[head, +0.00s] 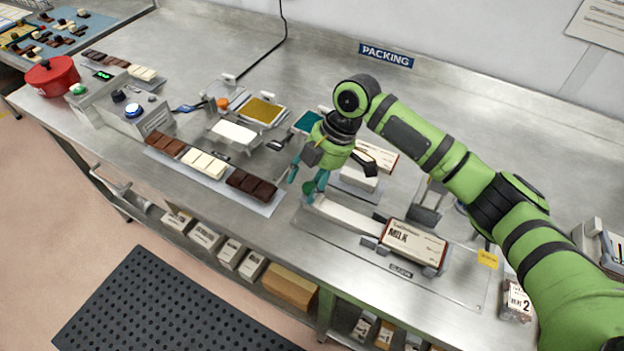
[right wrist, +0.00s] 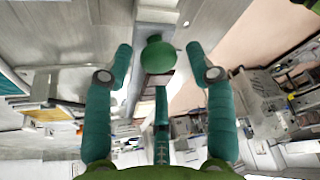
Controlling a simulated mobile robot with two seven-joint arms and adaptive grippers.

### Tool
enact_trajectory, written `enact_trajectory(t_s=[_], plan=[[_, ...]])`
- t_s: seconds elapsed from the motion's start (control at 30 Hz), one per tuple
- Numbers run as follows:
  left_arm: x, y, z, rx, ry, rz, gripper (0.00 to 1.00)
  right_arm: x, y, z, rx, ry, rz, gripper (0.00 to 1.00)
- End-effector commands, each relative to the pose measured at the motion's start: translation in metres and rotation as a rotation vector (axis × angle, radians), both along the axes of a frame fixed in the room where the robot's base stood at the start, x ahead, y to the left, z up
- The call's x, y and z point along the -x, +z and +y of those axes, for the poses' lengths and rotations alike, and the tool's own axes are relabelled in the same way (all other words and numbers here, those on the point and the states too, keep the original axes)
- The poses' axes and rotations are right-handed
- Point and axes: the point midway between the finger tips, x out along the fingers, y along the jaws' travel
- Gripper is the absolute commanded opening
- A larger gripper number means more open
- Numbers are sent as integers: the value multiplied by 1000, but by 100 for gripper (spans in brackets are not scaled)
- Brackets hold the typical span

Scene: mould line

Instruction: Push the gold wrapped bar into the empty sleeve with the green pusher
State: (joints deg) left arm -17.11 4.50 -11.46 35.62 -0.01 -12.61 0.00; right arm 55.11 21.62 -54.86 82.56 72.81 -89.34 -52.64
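I cannot make out the gold wrapped bar. My left gripper is out of view.
A chocolate tray (head: 268,208) lies left of the fixture. A gold sheet (head: 262,110) lies on a stand behind. Another carton (head: 377,154) is behind my right gripper. A red pot (head: 52,76) and control boxes (head: 135,112) stand at the left.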

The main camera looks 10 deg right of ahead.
Motion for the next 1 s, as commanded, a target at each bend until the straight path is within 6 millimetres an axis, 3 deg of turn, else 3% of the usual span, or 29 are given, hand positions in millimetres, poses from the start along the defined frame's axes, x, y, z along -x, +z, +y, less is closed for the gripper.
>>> enact_trajectory(t_s=[0.27,0.7,1.0], plan=[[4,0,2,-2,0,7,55,-1,4,-4,5,-2,1,56],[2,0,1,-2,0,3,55,-8,82,-33,4,-2,-2,56],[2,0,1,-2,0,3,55,-10,109,-44,4,-1,2,56]])
